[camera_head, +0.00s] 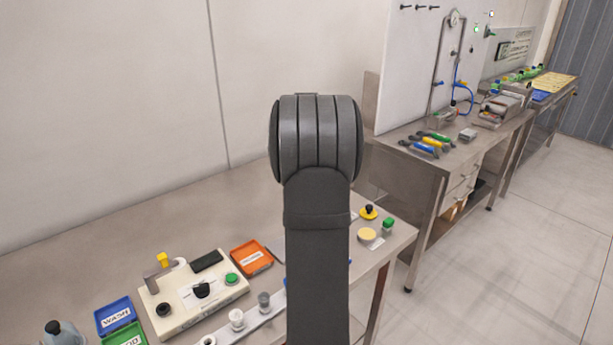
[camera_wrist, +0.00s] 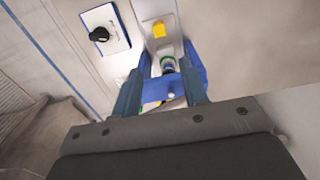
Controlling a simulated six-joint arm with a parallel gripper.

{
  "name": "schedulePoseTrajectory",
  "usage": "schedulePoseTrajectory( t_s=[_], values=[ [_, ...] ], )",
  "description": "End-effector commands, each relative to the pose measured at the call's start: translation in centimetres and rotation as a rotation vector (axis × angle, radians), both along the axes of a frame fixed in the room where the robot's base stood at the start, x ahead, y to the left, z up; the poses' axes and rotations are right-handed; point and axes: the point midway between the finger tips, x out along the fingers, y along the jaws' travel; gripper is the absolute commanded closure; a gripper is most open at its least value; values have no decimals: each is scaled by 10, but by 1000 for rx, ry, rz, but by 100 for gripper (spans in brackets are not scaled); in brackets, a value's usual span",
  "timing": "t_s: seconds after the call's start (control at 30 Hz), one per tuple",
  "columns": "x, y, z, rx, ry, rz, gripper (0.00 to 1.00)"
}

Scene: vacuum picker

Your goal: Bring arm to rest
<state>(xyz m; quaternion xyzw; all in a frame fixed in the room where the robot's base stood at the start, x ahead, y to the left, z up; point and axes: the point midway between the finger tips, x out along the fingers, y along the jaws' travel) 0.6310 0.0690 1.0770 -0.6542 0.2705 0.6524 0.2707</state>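My dark grey arm (camera_head: 318,250) stands upright in the middle of the head view and hides part of the bench behind it. My gripper does not show there. In the wrist view my gripper (camera_wrist: 163,66) has its two dark blue fingers spread apart. A blue part with a small pale round spot (camera_wrist: 170,96) shows between the fingers; I cannot tell whether it touches them.
The steel bench (camera_head: 190,210) carries a cream device (camera_head: 195,292), an orange tray (camera_head: 251,258), a blue tray (camera_head: 115,316) and a green tray (camera_head: 124,335). Small pots stand beside my arm. A second bench (camera_head: 425,160) with tools is at right; the floor (camera_head: 510,240) before it is clear.

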Motion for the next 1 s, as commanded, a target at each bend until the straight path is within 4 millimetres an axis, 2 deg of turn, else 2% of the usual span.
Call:
schedulePoseTrajectory(
  t_s=[0.2,0.57,0.77,1.0],
  values=[
    [0,0,13,0,0,0,60],
    [0,0,11,0,1,0,60],
    [-1,0,-11,0,4,0,60],
    [-1,0,-59,0,6,0,60]
  ],
)
